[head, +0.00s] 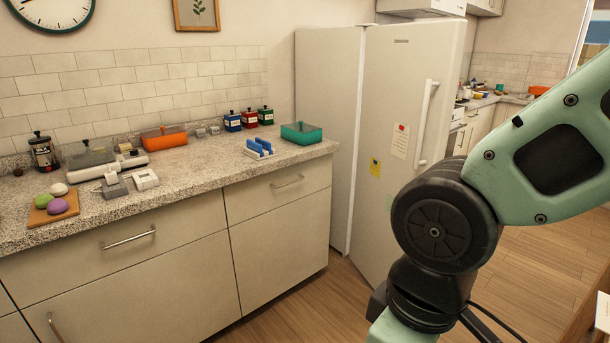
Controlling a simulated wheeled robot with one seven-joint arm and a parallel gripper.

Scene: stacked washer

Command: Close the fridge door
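The white fridge (326,130) stands past the right end of the counter, its pale side panel facing me. Its tall door (385,130) shows its outer face and appears swung outward, with the right edge nearer me than the left edge. A vertical white handle (426,122) is near the door's right edge. Notes and a small yellow card are on the door face. The inside of the fridge is not visible. My arm crosses the right side and hides the door's lower right part. My gripper is out of view.
The speckled counter (215,170) on the left carries boxes, canisters and small appliances. Cabinets with drawers (170,260) are below it. Wooden floor (310,300) shows in front of the cabinets and on the right. Another counter (485,103) is in the background.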

